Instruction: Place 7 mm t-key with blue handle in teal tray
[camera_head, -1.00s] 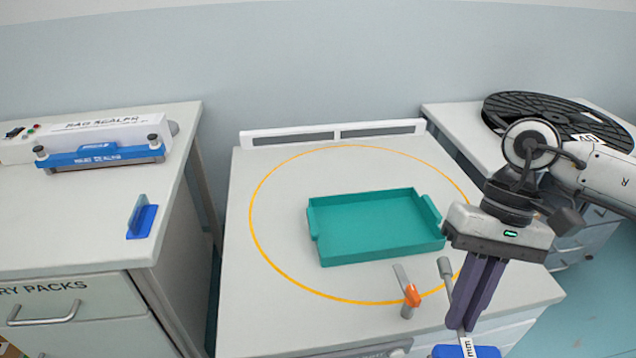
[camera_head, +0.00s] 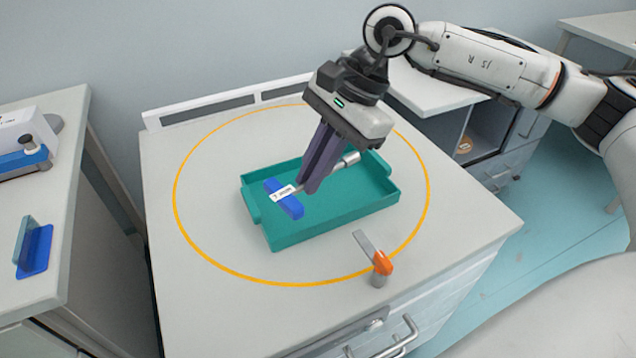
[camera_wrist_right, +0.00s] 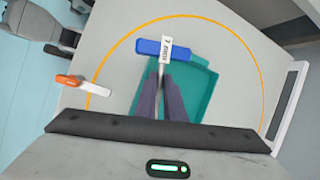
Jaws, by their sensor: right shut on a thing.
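The T-key (camera_head: 285,200) has a blue cross handle, a white label that seems to read 7 mm, and a grey metal shaft and socket end. My right gripper (camera_head: 312,188) is shut on its shaft and holds it over the teal tray (camera_head: 324,224). The key's handle points left in the head view. It also shows in the right wrist view (camera_wrist_right: 181,49), beyond the fingertips. Whether the key touches the tray floor I cannot tell. The tray lies inside the yellow ring on the table. My left gripper is out of view.
A blue bracket (camera_head: 33,248) sits on the left bench. The white table (camera_head: 180,300) is otherwise clear around the tray.

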